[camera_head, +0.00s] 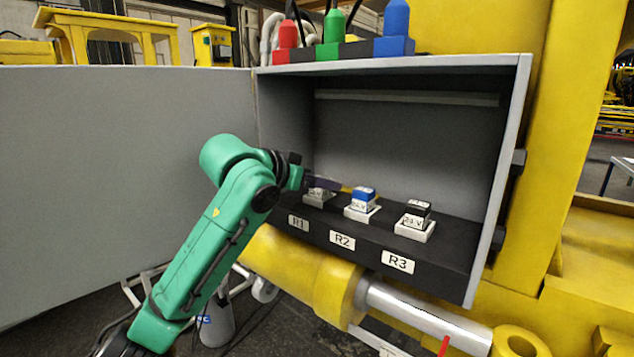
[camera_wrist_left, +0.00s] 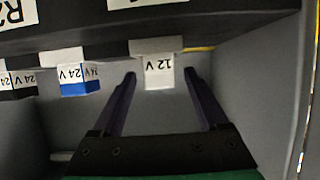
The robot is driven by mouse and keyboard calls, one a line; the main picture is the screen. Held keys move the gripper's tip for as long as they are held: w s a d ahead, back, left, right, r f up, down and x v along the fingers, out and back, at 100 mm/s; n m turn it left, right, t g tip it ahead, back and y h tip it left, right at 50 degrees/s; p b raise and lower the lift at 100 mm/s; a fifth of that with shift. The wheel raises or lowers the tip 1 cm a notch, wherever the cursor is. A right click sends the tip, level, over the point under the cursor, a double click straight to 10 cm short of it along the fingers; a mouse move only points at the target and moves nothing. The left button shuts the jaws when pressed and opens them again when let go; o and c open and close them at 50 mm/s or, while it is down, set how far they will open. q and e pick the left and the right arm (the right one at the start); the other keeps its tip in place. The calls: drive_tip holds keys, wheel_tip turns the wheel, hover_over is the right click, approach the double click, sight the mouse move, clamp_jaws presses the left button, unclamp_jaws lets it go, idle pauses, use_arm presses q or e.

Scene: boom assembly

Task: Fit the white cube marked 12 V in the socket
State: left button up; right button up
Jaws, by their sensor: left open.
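The white cube marked 12 V (camera_wrist_left: 159,72) is at the white socket (camera_wrist_left: 156,47) behind the R1 label; the wrist picture is upside down. In the head view the cube (camera_head: 317,195) is partly hidden by my left gripper (camera_head: 325,184). In the wrist view my left gripper (camera_wrist_left: 160,78) is open, with one dark finger on each side of the cube and a gap on both sides. I cannot tell whether the cube is fully seated. My right gripper is not in view.
A blue-topped 24 V cube (camera_head: 363,195) sits at R2 and a black-topped 24 V cube (camera_head: 418,210) at R3. The grey cabinet encloses them, with its side wall (camera_head: 507,170) at right. Red, green and blue lamps (camera_head: 335,30) stand on top.

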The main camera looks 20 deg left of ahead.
use_arm(q)
drive_tip(key=shift+s, duration=0.1)
drive_tip(key=shift+s+a+r+b, duration=0.15)
drive_tip(key=shift+s+b, duration=0.15)
drive_tip(key=b+v, duration=0.3)
drive_tip(key=v, duration=1)
drive_tip(key=shift+s, duration=0.35)
drive_tip(key=shift+a+r, duration=0.1)
